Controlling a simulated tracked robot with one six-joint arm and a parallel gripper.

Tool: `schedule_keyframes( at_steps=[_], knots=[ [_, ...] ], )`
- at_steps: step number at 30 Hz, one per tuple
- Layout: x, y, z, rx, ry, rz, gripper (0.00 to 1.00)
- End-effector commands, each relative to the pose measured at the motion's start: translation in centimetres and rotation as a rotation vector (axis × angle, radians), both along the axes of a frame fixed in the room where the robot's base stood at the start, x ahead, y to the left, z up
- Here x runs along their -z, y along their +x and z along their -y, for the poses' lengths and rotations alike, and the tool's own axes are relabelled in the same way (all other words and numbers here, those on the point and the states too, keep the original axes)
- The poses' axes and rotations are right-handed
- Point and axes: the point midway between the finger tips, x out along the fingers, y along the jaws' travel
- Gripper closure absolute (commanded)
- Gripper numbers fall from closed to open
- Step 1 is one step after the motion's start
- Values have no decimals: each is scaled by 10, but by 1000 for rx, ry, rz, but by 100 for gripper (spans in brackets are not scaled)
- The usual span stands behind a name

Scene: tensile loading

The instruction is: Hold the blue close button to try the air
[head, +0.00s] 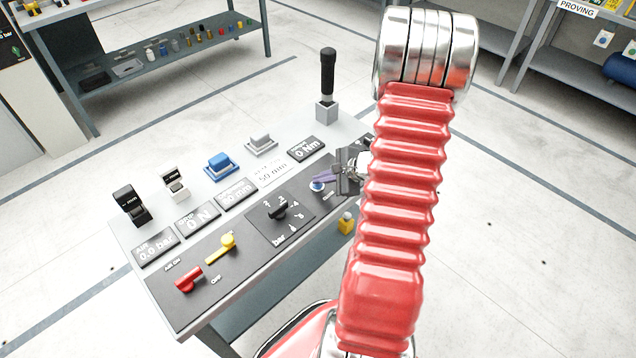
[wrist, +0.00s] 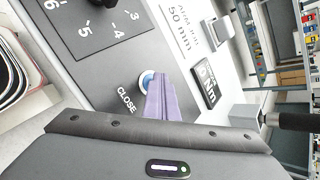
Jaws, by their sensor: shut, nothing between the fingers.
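The blue close button (head: 317,187), a small blue disc in a pale ring, sits on the dark panel at the right part of the console. It also shows in the wrist view (wrist: 146,79), beside the word CLOSE and partly covered by my fingers. My gripper (head: 316,179) has purple fingers, shut with nothing between them. In the wrist view the fingers (wrist: 158,84) reach over the right side of the button. I cannot tell whether they touch it. The air display (head: 156,248) reads 0.0 bar.
The console also carries a red lever (head: 188,281), a yellow lever (head: 222,247), a black bar dial (head: 279,210), a blue block (head: 221,164) and a tall black-handled stick (head: 327,80). My red arm hides the console's right end. Shelves stand at the back.

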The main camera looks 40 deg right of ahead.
Motion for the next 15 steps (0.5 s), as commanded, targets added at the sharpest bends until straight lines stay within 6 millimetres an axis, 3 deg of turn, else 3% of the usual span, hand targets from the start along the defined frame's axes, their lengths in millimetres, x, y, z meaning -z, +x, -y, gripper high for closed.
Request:
schedule_keyframes(
  at_steps=[15],
  knots=[
    [-14, 0, 0, 0, 0, 0, 100]
  ],
)
